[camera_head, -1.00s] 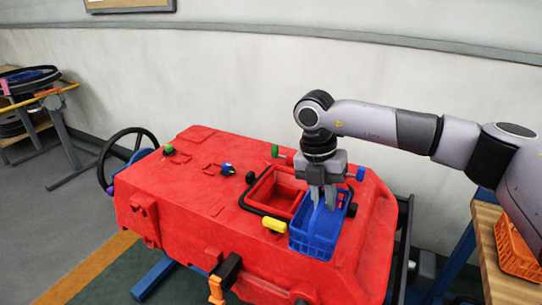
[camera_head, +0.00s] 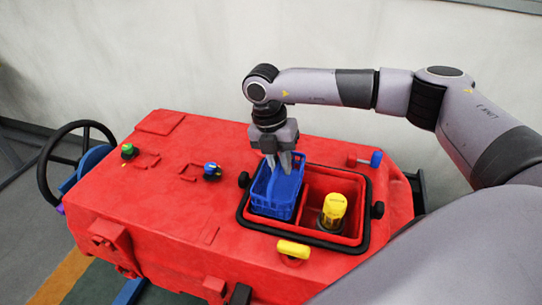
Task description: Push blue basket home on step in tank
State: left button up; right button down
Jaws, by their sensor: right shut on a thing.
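The red tank (camera_head: 165,200) has an opening with a black rim (camera_head: 357,247), split into a left and a right compartment. The blue basket (camera_head: 273,197) is at the left compartment, upright or nearly so, with its upper part above the rim. Whether its bottom rests on the step is hidden by the basket itself. My right gripper (camera_head: 279,162) points down and is shut on the blue basket at its upper middle part. My left gripper is out of view.
A yellow-topped cylinder (camera_head: 333,209) stands in the right compartment (camera_head: 352,190). Around the opening are black knobs (camera_head: 378,210), a yellow handle (camera_head: 293,249) and a blue knob (camera_head: 376,159). A black steering wheel (camera_head: 43,175) is at the left. My grey arm fills the lower right.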

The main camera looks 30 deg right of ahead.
aim_at(281, 192)
jog(key=shift+s+f, duration=0.15)
jog(key=shift+f, duration=0.3)
jog(key=b+x, duration=0.3)
jog(key=x, duration=0.1)
jog(key=shift+w+a+f+b, duration=0.15)
jog(key=shift+w+a+b, duration=0.15)
jog(key=shift+b, duration=0.05)
jog(key=shift+f, duration=0.15)
jog(key=shift+f, duration=0.1)
jog(key=shift+f+b, duration=0.4)
jog(key=shift+f, duration=0.15)
jog(key=shift+f, duration=0.15)
jog(key=shift+f+b, duration=0.4)
jog(key=shift+f, duration=0.15)
jog(key=shift+f, duration=0.1)
jog(key=shift+f, duration=0.35)
